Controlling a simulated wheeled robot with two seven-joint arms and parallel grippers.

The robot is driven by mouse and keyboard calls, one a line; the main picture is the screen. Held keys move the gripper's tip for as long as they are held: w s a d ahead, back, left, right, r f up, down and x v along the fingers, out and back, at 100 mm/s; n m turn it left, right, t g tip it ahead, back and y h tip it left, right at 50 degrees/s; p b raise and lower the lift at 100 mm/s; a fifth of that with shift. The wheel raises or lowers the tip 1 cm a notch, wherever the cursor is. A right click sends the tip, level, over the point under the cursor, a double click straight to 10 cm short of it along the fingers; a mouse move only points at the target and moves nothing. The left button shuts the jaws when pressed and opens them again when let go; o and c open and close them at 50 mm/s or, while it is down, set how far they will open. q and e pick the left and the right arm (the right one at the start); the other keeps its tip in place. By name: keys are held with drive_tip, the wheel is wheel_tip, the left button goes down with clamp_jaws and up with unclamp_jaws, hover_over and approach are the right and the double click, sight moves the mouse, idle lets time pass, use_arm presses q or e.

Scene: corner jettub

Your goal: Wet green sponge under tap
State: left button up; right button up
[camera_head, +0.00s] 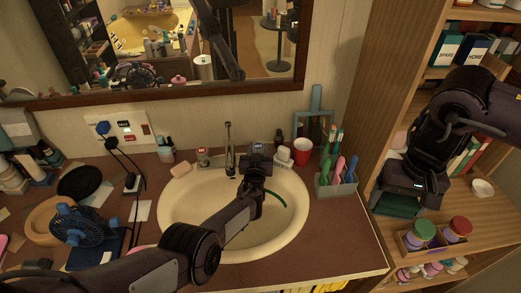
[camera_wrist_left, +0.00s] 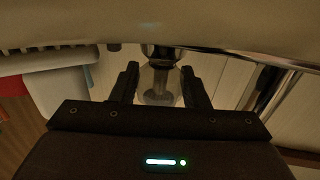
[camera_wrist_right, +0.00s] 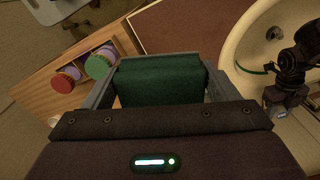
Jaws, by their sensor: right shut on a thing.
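The green sponge (camera_wrist_right: 160,82) is held between the fingers of my right gripper (camera_wrist_right: 160,85). In the head view the sponge (camera_head: 397,205) shows below that gripper, in front of the shelf unit at the right, away from the basin. The tap (camera_head: 230,150) stands upright at the back of the oval cream sink (camera_head: 185,222). My left gripper (camera_head: 257,152) reaches over the sink beside the tap. In the left wrist view its fingers (camera_wrist_left: 160,85) are apart, with a shiny metal fitting showing between them; contact cannot be told. I cannot make out running water.
A blue fan (camera_head: 78,226) stands at the left. A wooden box with jars (camera_head: 437,238) sits below my right gripper. The counter's front right is clear.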

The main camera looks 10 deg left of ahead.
use_arm(q)
drive_tip(key=c, duration=0.4)
drive_tip(key=shift+a+f+y, duration=0.15)
drive_tip(key=shift+a+y, duration=0.15)
drive_tip(key=shift+n+y, duration=0.3)
drive_tip(key=shift+d+n+y, duration=0.2)
drive_tip(key=shift+n+y, duration=0.1)
drive_tip(key=shift+y, duration=0.2)
drive_tip(key=o, duration=0.9)
drive_tip(key=shift+s, duration=0.1)
drive_tip(key=shift+o, duration=0.2)
drive_tip(key=shift+r, duration=0.2)
drive_tip(key=shift+d, duration=0.1)
drive_tip(key=shift+f, duration=0.1)
